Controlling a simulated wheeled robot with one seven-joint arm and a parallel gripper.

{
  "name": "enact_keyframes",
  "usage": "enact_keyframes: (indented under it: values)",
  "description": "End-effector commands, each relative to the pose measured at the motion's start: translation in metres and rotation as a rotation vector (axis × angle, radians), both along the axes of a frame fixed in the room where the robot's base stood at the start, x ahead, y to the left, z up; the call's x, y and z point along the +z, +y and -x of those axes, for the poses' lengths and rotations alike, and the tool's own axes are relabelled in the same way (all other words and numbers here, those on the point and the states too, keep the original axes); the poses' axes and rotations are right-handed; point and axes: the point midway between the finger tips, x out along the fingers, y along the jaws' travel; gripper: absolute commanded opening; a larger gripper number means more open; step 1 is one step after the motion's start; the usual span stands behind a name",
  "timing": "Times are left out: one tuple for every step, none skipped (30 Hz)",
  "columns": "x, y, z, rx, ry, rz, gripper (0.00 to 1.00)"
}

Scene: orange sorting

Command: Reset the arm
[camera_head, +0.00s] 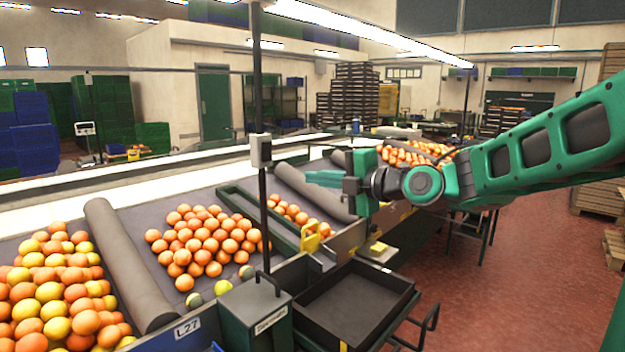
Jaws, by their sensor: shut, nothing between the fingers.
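My green arm (540,145) reaches in from the right edge and is held up above the sorting line. My gripper (312,178) points left, with its fingers shut and nothing between them. It is in the air over the belt, in front of the grey roller (305,190). A pile of oranges (205,240) lies on the belt to the lower left of the gripper. A smaller group of oranges (300,215) lies below it, and another pile (415,153) lies behind the arm.
A dark empty tray (350,305) sits at the front of the line. A thin black post (262,200) stands left of the gripper. Yellow and orange fruit (55,290) fills the left lane. A few greenish fruits (195,301) lie at the belt's front edge.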

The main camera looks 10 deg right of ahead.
Motion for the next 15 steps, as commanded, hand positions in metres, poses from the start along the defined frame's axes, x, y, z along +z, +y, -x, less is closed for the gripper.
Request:
enact_keyframes:
  values:
    - [0.000,0.000,0.000,0.000,0.000,0.000,0.00]
    - [0.000,0.000,0.000,0.000,0.000,0.000,0.00]
    - [0.000,0.000,0.000,0.000,0.000,0.000,0.00]
    - [0.000,0.000,0.000,0.000,0.000,0.000,0.00]
    - [0.000,0.000,0.000,0.000,0.001,0.000,0.00]
    - [-0.001,-0.001,0.000,-0.002,0.007,-0.001,0.00]
    - [-0.003,-0.002,0.001,-0.006,0.016,-0.003,0.00]
    - [-0.005,-0.004,0.002,-0.011,0.032,-0.007,0.00]
    - [-0.011,-0.009,0.003,-0.024,0.065,-0.013,0.00]
    - [-0.016,-0.013,0.006,-0.037,0.098,-0.021,0.00]
    - [-0.024,-0.019,0.008,-0.056,0.140,-0.030,0.00]
    - [-0.034,-0.029,0.012,-0.086,0.205,-0.048,0.00]
    - [-0.043,-0.037,0.017,-0.115,0.262,-0.065,0.00]
    - [-0.054,-0.047,0.022,-0.150,0.323,-0.084,0.00]
    - [-0.068,-0.061,0.030,-0.203,0.409,-0.113,0.00]
